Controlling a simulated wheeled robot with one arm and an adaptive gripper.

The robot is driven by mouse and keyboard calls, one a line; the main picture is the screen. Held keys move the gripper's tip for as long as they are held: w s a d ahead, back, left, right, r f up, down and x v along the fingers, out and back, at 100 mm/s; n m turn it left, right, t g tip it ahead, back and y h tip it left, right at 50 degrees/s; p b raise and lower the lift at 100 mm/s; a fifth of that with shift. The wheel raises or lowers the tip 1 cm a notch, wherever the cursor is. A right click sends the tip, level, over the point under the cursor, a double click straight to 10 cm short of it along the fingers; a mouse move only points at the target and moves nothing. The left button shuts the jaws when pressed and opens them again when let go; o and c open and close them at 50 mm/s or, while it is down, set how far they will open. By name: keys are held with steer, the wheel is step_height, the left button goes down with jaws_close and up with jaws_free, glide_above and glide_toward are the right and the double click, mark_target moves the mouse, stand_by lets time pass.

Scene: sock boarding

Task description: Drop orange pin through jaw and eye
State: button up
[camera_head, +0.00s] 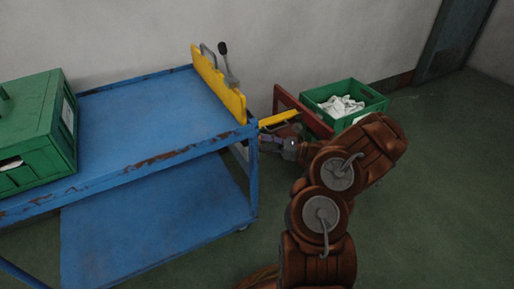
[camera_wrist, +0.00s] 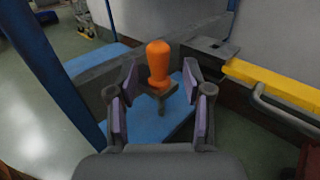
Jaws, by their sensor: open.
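The orange pin (camera_wrist: 158,62) has a bulbous orange handle and a dark lower part, and it looks upright in the wrist view. My gripper (camera_wrist: 160,75) is open, with a purple-padded finger on each side of the pin and apart from it. A grey bar (camera_wrist: 95,80) runs close behind the pin; I cannot tell whether the pin sits in it. I cannot make out the jaw and eye separately. In the head view my gripper (camera_head: 272,142) is beside the right end of the blue cart (camera_head: 150,110), and the pin cannot be made out.
A yellow bar (camera_wrist: 275,83) with a grey handle lies right of my gripper. A yellow panel (camera_head: 218,85) with a lever stands on the cart's far end. A green crate (camera_head: 345,117) of white cloth is behind. A green box (camera_head: 40,125) sits on the cart's left.

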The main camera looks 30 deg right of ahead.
steer(key=shift+w+a, duration=0.4)
jaws_close()
